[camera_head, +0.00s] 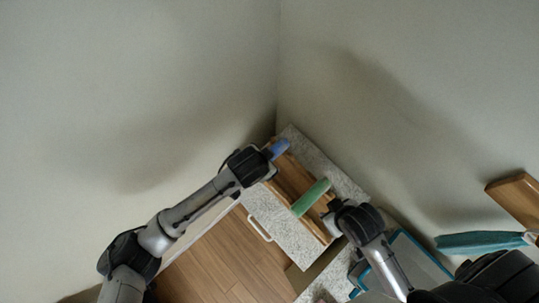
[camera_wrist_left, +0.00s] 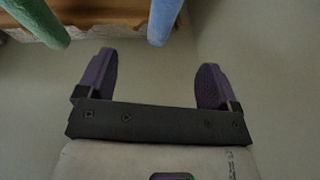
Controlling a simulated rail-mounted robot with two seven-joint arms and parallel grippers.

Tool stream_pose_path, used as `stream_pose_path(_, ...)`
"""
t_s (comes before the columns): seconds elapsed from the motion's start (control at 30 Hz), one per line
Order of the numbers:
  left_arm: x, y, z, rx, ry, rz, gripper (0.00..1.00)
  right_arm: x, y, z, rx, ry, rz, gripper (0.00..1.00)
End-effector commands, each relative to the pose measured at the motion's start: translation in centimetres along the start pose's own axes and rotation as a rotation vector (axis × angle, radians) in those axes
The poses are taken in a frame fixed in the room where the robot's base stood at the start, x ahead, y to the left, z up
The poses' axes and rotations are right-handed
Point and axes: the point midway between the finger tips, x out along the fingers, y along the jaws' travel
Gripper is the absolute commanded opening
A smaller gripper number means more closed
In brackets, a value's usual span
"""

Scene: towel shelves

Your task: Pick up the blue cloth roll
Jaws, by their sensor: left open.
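The blue cloth roll (camera_head: 279,147) lies at the far end of the wooden shelf board, near the room corner. It also shows at the top middle of the left wrist view (camera_wrist_left: 164,20), cut off by the frame edge. My left gripper (camera_head: 267,158) is right beside the roll in the head view, its fingertips mostly hidden. In the left wrist view, my left gripper (camera_wrist_left: 155,75) is open with nothing between its purple fingers; the roll lies beyond the tips. My right gripper (camera_head: 336,220) is near the shelf's right end, its fingers too small to read.
A green cloth roll (camera_head: 311,197) lies across the wooden board (camera_head: 292,180), and shows at top left in the left wrist view (camera_wrist_left: 38,20). The speckled cabinet top (camera_head: 275,218) has a white handle. Walls close in behind the shelf. A blue-rimmed tray (camera_head: 436,261) sits at right.

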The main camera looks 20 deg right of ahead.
Motion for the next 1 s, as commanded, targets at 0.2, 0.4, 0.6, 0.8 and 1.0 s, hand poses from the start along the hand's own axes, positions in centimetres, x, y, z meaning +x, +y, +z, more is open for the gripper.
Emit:
stream_pose_path(0.2,2.3,-0.7,0.2,0.019,-0.022,-0.015,0.86,0.1,0.0,-0.1,0.001,0.002,-0.001,0.43)
stream_pose_path(0.4,5.8,-0.7,0.2,0.020,-0.022,-0.014,0.86,-0.1,-0.1,-0.2,0.004,0.005,-0.003,0.43)
stream_pose_path(0.6,8.2,-0.8,0.2,0.019,-0.020,-0.014,0.86,-0.1,-0.1,-0.3,0.006,0.007,-0.004,0.43)
stream_pose_path(0.8,9.0,-0.7,0.2,0.020,-0.018,-0.014,0.86,-0.1,-0.1,-0.4,0.006,0.008,-0.004,0.43)
stream_pose_path(1.0,10.3,-0.8,0.1,0.021,-0.020,-0.015,0.86,-0.5,-0.1,-0.5,0.005,0.008,-0.003,0.43)
